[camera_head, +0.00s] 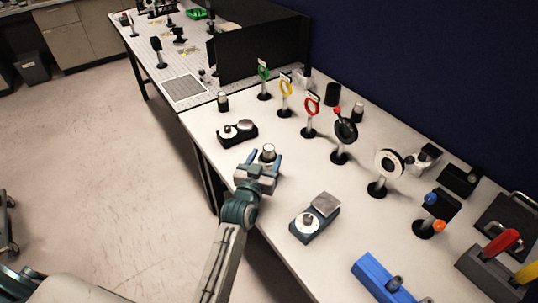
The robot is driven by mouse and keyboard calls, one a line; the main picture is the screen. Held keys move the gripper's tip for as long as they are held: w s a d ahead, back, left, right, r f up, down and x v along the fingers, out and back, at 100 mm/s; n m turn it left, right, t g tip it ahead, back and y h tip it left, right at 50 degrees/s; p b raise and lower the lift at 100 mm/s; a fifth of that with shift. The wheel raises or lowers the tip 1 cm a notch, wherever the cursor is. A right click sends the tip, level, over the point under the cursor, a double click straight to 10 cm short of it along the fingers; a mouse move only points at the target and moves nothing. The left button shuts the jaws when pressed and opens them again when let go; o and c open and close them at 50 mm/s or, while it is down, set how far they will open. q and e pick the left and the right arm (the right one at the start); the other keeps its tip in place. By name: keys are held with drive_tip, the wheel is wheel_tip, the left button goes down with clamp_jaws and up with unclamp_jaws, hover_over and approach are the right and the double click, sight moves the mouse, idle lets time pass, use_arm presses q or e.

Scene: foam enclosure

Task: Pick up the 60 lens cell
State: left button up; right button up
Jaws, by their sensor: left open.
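My left gripper (263,161) is open above the near left edge of the white table. A small silver cylinder on a dark base (268,151) stands at its blue fingertips, between them or just beyond; contact cannot be told. Similar small cylinders stand farther back, one at the left edge (223,101) and one behind the ring holders (357,113). No 60 marking is legible, so I cannot tell which thing is the 60 lens cell. My right gripper is not in view.
Post-mounted rings, green (264,74), yellow (286,88), red (312,104) and white-faced (389,163), form a diagonal row. Bare tabletop (300,165) lies between.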

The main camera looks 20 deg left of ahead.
sight(271, 147)
use_arm(q)
drive_tip(key=w+p, duration=0.1)
drive_tip(key=w, duration=0.3)
drive_tip(key=shift+w+r+p, duration=0.1)
drive_tip(key=shift+w+p, duration=0.15)
drive_tip(key=shift+p, duration=0.1)
drive_tip(key=shift+w, duration=0.45)
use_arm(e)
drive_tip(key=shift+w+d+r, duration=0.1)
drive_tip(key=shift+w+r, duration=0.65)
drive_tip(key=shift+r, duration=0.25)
use_arm(q)
drive_tip(key=shift+s+d, duration=0.1)
drive_tip(key=c, duration=1.1)
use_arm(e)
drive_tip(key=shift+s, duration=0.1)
